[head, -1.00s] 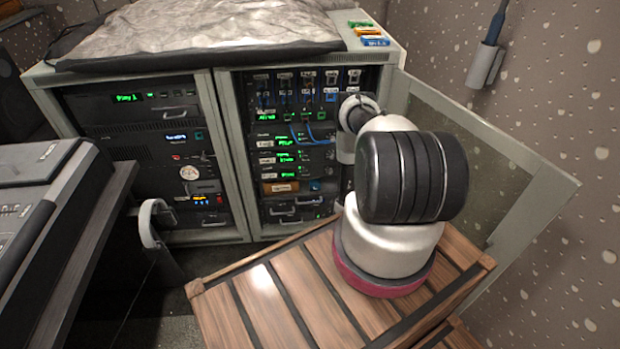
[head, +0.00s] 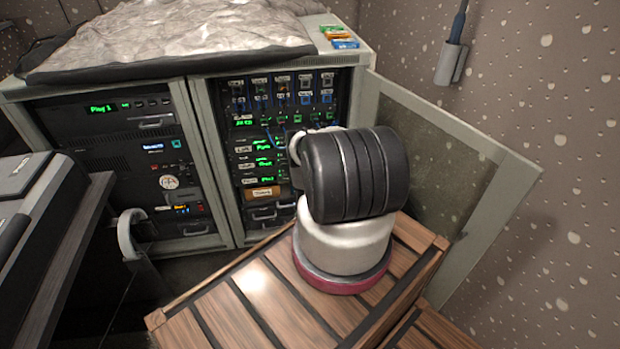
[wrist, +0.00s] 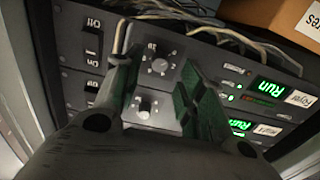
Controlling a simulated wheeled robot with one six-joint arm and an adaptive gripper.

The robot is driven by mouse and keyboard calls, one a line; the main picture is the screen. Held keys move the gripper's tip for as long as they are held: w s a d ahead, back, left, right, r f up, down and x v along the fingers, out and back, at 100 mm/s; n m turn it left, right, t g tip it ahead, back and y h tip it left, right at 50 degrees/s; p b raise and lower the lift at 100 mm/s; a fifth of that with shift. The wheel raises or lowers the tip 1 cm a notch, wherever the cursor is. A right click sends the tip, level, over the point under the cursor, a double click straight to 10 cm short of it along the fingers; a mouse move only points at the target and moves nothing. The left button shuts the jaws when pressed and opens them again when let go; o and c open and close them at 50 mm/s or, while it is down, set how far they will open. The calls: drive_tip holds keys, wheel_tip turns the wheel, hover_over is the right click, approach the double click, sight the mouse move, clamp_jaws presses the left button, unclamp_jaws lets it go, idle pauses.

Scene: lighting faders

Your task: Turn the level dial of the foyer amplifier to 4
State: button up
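In the wrist view, seen upside down, a round dial (wrist: 159,66) with numbers around it sits on a dark amplifier panel. A second dial (wrist: 146,105) is on the neighbouring unit, between my fingers lower in the picture. My gripper (wrist: 161,78) is open, its green-padded fingers to the left and right of the dials with nothing held. I cannot tell whether a finger touches the panel. In the head view, the green-lit units (head: 264,163) stand in the right rack bay; my arm hides my gripper and the dials.
On/off rocker switches (wrist: 91,42) and green Run displays (wrist: 266,86) flank the dials. Loose cables (wrist: 200,27) and a cardboard box (wrist: 275,18) lie beyond. The open rack door (head: 440,165) stands to the right of my arm. A wooden slatted platform (head: 225,297) is in front.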

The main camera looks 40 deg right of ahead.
drive_tip(key=x, duration=0.2)
drive_tip(key=shift+w+d, duration=0.15)
drive_tip(key=shift+w, duration=0.1)
clamp_jaws()
idle(0.3)
drive_tip(key=m, duration=2.1)
drive_tip(key=shift+s+d+f, duration=0.1)
drive_tip(key=shift+d+f, duration=0.05)
drive_tip(key=shift+m, duration=0.3)
